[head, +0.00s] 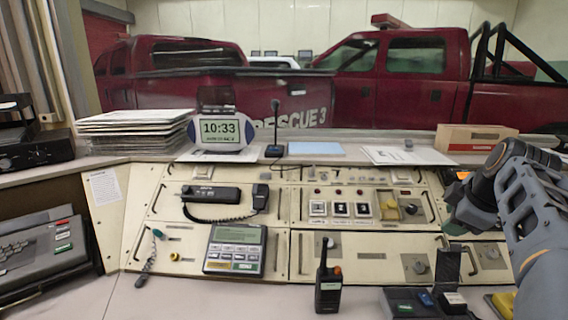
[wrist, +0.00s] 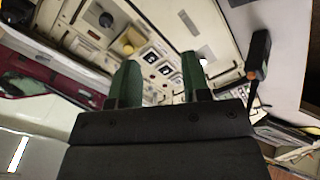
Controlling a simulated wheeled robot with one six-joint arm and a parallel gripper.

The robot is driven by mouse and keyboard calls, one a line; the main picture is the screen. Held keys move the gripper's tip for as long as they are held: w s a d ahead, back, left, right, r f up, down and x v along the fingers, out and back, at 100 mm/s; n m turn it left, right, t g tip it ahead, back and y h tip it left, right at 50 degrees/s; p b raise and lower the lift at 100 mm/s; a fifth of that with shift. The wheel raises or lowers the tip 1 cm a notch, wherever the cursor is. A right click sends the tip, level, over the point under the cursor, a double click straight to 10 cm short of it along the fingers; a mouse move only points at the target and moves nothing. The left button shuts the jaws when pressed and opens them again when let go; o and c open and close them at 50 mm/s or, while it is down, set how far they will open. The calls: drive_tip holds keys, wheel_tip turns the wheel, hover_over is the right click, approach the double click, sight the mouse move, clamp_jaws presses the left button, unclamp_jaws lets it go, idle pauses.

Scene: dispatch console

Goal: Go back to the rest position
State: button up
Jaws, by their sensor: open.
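My arm comes in from the right edge of the head view, and my gripper (head: 456,222) hangs over the right part of the console (head: 280,188). In the wrist view my gripper (wrist: 160,80) shows two green fingers, apart, with nothing between them. The console panel with its square buttons shows beyond the fingers. The gripper looks clear of the panel, though the exact gap cannot be told.
A handheld radio (head: 328,284) stands upright on the front desk. A dark box with a blue switch (head: 408,302) sits to its right. A phone handset (head: 211,194), desk clock (head: 219,130), microphone (head: 275,125) and paper stack (head: 135,130) lie left. The front desk's middle-left is clear.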

drive_tip(key=s+a+m+g+p, duration=0.1)
drive_tip(key=s+a+m+p, duration=0.4)
drive_tip(key=a+p, duration=0.4)
drive_tip(key=s+a+m+g+p, duration=0.1)
drive_tip(key=s+a+m+p, duration=0.5)
drive_tip(key=a+p, duration=0.3)
drive_tip(key=shift+s+a+r+g+p, duration=0.3)
drive_tip(key=shift+a+r+g+p, duration=0.1)
drive_tip(key=shift+p, duration=0.55)
